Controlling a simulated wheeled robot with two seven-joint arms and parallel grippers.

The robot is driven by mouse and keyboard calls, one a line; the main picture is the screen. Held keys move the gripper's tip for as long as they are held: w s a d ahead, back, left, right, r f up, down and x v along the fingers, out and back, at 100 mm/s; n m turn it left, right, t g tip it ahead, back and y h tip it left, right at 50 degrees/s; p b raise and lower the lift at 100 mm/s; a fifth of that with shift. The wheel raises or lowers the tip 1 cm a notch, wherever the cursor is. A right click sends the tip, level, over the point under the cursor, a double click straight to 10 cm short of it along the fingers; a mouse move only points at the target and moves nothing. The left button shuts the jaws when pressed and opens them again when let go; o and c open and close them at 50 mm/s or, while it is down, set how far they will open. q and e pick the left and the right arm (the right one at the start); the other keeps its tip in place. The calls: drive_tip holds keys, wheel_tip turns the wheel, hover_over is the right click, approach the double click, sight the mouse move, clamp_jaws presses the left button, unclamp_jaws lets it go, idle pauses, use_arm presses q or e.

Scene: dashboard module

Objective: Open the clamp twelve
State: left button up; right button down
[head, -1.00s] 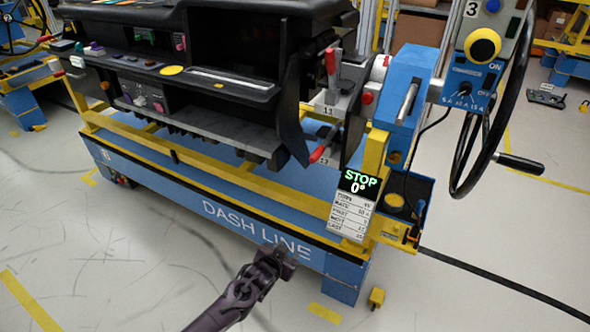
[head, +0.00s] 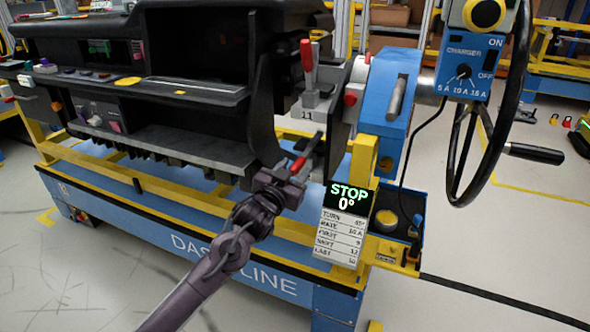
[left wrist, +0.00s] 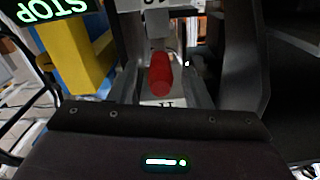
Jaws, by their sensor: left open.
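The lower clamp shows its red-tipped handle (head: 298,165) at the right end of the dashboard module, below the clamp marked 11 (head: 308,113). The lower clamp's own number is hidden or unreadable now. My left gripper (head: 285,183) is open at this handle, its jaws close to the red tip. In the left wrist view the red handle (left wrist: 160,75) points toward the camera, in the middle ahead of the gripper. I cannot tell whether the jaws touch it. My right gripper is not in view.
The dark dashboard module (head: 190,95) sits above the blue and yellow stand (head: 130,215). A sign (head: 347,205) reading STOP 0° hangs right of my gripper. A blue control box (head: 468,65) and black handwheel (head: 515,100) stand farther right. Floor is open in front.

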use_arm(q)
drive_tip(key=shift+x, duration=0.8)
clamp_jaws()
